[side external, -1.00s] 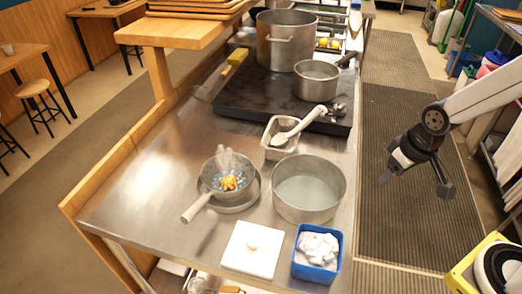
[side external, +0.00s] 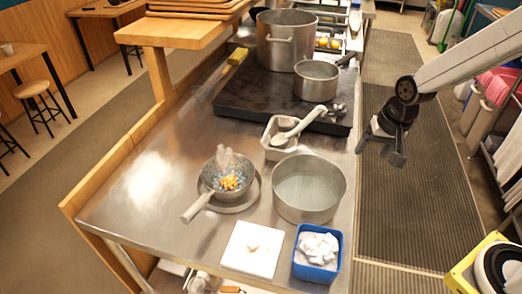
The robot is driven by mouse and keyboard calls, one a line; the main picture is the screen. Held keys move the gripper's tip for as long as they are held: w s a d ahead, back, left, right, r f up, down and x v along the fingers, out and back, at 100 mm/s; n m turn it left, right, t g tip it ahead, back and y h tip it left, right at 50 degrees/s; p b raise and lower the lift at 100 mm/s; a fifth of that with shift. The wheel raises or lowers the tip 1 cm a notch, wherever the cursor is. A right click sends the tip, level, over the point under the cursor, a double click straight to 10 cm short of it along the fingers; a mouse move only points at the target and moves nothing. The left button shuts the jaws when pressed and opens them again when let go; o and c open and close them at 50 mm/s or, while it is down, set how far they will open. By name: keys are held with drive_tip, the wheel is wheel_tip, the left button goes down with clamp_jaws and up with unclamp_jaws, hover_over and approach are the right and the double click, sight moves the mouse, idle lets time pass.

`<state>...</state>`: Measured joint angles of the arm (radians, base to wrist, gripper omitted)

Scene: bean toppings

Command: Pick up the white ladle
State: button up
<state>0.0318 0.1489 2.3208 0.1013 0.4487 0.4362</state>
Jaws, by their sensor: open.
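The white ladle (side external: 302,123) rests in a small metal pan (side external: 270,149) near the middle of the steel counter. Its bowl end lies in the pan and its pale handle slants up to the right, over the edge of the dark griddle. My gripper (side external: 380,151) is open and empty. It hangs in the air to the right of the ladle, past the counter's right edge in this view. It is apart from the ladle and touches nothing.
A large round pan (side external: 309,213) stands just in front of the small pan. A strainer with beans (side external: 229,178), a white lidded box (side external: 250,262) and a blue bin (side external: 318,272) are nearer. A saucepan (side external: 316,92) and stockpot (side external: 284,54) stand on the griddle (side external: 240,107).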

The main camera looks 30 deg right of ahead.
drive_tip(key=w+r+m+y, duration=0.1)
drive_tip(key=w+m, duration=0.9)
drive_tip(key=w, duration=0.1)
drive_tip(key=m+y, duration=0.1)
drive_tip(key=m, duration=0.8)
hover_over(311, 116)
drive_tip(key=s+d, duration=0.2)
drive_tip(key=d, duration=0.1)
drive_tip(key=shift+s+a+r, duration=0.15)
drive_tip(key=shift+s+r, duration=0.05)
drive_tip(key=shift+r, duration=0.05)
drive_tip(key=shift+w+m+t+y, duration=0.3)
drive_tip(key=shift+w+m+y, duration=0.1)
drive_tip(key=shift+w+m, duration=0.35)
drive_tip(key=shift+x, duration=1.2)
drive_tip(key=shift+f, duration=0.1)
drive_tip(key=shift+x, duration=2.55)
drive_tip(key=shift+c, duration=0.2)
clamp_jaws()
